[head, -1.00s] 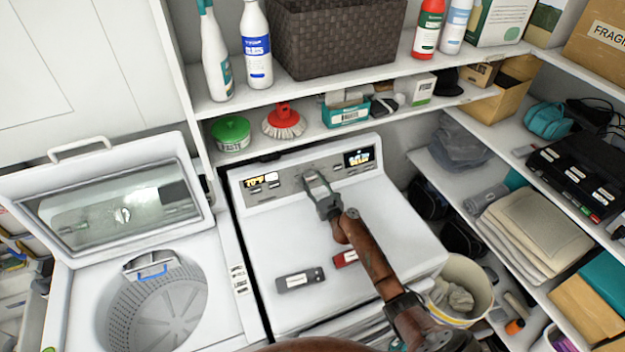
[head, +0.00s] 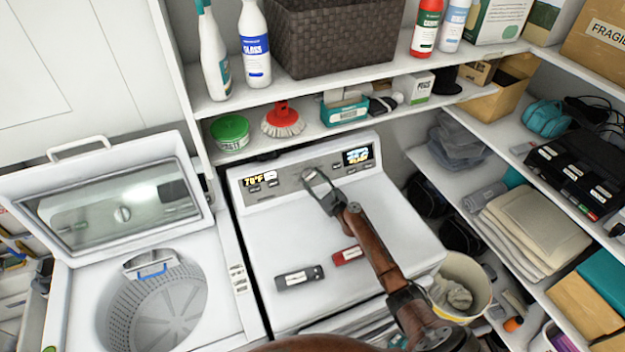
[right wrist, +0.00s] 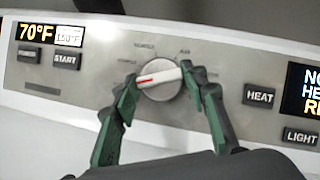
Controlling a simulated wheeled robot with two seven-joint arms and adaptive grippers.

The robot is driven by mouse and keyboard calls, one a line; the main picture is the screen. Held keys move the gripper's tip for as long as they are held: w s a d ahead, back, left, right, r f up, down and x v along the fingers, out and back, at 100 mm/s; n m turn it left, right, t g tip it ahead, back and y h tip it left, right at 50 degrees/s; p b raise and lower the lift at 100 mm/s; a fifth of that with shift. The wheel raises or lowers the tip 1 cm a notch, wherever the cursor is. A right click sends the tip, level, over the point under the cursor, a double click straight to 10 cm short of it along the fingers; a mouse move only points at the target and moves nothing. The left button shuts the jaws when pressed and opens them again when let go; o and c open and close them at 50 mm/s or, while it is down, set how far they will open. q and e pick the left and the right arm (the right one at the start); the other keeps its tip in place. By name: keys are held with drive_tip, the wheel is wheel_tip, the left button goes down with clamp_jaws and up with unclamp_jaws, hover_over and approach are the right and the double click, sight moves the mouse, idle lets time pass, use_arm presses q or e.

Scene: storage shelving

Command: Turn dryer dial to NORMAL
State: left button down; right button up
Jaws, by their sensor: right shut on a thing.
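The dryer (head: 400,235) has a grey control panel (head: 285,185) along its back. The round silver dial (right wrist: 160,92) sits mid-panel with a white grip bar. A red mark on the bar points left and slightly down. Labels ring the dial but are too blurred to read. My right gripper (right wrist: 162,88) has its green fingers on either side of the dial, shut on it at the bar's two ends. In the head view the right gripper (head: 318,182) reaches the panel and largely covers the dial. My left gripper is not in view.
HEAT (right wrist: 258,95) and LIGHT (right wrist: 300,136) buttons lie right of the dial, START (right wrist: 66,61) left. A grey item (head: 300,276) and a red item (head: 348,255) lie on the dryer top. A shelf (head: 370,122) with goods hangs above. An open washer (head: 225,265) stands left.

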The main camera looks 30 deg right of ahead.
drive_tip(key=shift+w+r, duration=0.1)
drive_tip(key=shift+r, duration=0.2)
drive_tip(key=o, duration=1.1)
drive_tip(key=shift+f, duration=0.1)
drive_tip(key=shift+o, duration=0.2)
drive_tip(key=shift+f, duration=0.1)
drive_tip(key=shift+d+r, duration=0.1)
drive_tip(key=shift+r, duration=1.1)
drive_tip(key=shift+a+r, duration=0.2)
drive_tip(key=shift+r, duration=0.75)
wheel_tip(320, 180, up, 6)
hover_over(312, 170)
drive_tip(key=s+a, duration=0.1)
drive_tip(key=s, duration=0.2)
drive_tip(key=shift+a+f, duration=0.1)
drive_tip(key=shift+f, duration=0.05)
